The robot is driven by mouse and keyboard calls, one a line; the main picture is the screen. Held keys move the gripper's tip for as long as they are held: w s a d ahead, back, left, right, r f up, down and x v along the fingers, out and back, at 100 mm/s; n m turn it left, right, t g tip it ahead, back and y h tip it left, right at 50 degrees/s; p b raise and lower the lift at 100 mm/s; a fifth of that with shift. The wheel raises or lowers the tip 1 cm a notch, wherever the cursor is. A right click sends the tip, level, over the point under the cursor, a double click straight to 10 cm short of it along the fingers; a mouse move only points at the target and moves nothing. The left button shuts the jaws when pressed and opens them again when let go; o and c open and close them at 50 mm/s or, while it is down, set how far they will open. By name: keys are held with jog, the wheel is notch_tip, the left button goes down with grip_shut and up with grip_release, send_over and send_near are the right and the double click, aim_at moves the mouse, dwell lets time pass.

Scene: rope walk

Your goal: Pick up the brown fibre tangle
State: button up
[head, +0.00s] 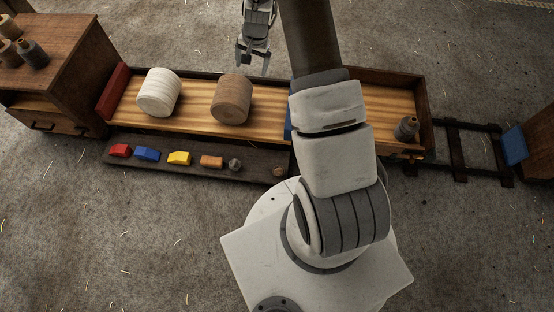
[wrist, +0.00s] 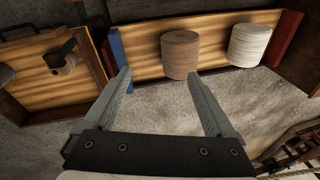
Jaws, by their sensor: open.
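A small brown lump (head: 278,171), which looks like the brown fibre tangle, lies towards the right part of the long dark tray (head: 255,173) in the head view. It is too small to make out its fibres, and I cannot find it in the wrist view. My gripper (head: 252,64) is open and empty beyond the far edge of the wooden trough, well away from the lump. In the wrist view both fingers of my gripper (wrist: 159,74) stand apart with nothing between them.
The trough (head: 190,122) holds a white spool (head: 158,92), a brown spool (head: 231,99) and a dark bobbin (head: 406,128). Red, blue (head: 147,154), yellow (head: 179,158) and orange blocks and a grey lump (head: 235,165) share the dark tray. A cabinet (head: 60,70) stands left.

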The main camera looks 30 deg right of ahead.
jog(key=s+d+f+m+g+b, duration=0.1)
jog(key=s+f+b, duration=0.1)
jog(key=f, duration=0.9)
jog(key=s+d+f+m+b, duration=0.1)
jog(key=d+f+m, duration=0.1)
jog(key=f, duration=0.9)
jog(key=m+g+b, duration=0.1)
jog(key=m+b, duration=0.1)
jog(key=b, duration=0.1)
send_near(279, 168)
jog(key=f+b, duration=0.4)
jog(key=b, duration=0.1)
jog(key=shift+w+a+f, duration=0.15)
jog(key=shift+a+f, duration=0.05)
jog(key=shift+a, duration=0.05)
jog(key=shift+f+b, duration=1.75)
jog(key=shift+f, duration=1.15)
